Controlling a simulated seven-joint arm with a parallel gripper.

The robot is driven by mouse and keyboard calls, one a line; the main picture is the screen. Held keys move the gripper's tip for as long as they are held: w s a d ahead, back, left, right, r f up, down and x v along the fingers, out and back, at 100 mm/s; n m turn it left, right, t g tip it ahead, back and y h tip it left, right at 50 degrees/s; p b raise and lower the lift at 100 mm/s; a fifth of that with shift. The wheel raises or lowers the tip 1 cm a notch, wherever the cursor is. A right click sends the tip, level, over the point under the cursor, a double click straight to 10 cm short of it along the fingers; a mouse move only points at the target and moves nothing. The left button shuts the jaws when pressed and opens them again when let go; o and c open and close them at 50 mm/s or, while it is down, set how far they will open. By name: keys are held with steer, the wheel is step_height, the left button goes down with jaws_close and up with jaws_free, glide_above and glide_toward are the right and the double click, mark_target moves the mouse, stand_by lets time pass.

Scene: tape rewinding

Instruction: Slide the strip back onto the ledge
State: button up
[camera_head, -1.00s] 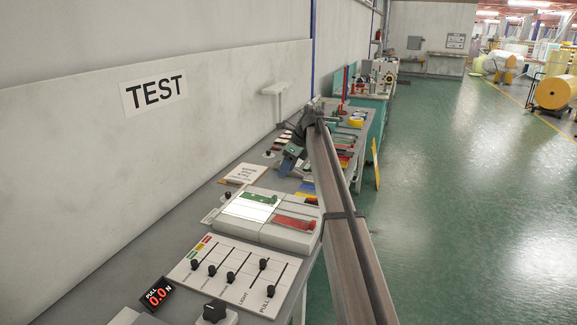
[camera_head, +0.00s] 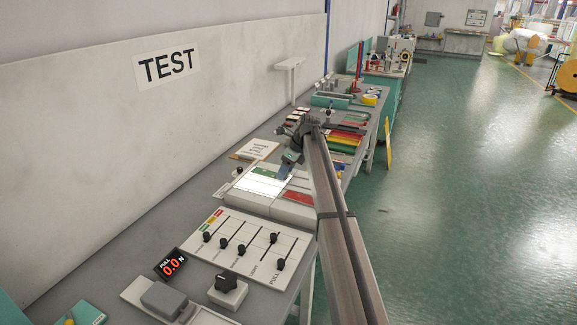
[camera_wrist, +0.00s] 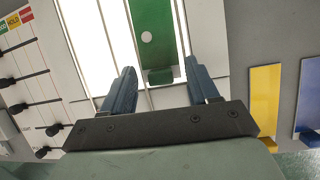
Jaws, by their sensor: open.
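A green strip (camera_head: 264,172) lies on a white box with a brightly lit panel (camera_head: 262,185). In the wrist view the strip (camera_wrist: 154,35) has a white round spot and a darker green block (camera_wrist: 160,77) at its near end. My gripper (camera_head: 284,175) is over the box, at the strip's right end. In the wrist view my gripper (camera_wrist: 158,80) is open, with its blue fingers apart and the dark green block showing between them. I cannot tell whether the fingers touch anything. I cannot pick out the ledge with certainty.
A red strip (camera_head: 298,197) lies on the box's nearer right part. A slider panel (camera_head: 245,245), a knob (camera_head: 228,288) and a red pull readout (camera_head: 171,266) are nearer. Colored strips (camera_head: 346,139) lie farther along the bench. A wall shelf (camera_head: 289,66) stands behind.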

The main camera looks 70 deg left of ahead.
stand_by(0.3)
jaws_close()
stand_by(0.4)
steer(key=shift+d, duration=0.1)
steer(key=shift+w+d, duration=5.9)
steer(key=shift+w, duration=0.15)
jaws_free()
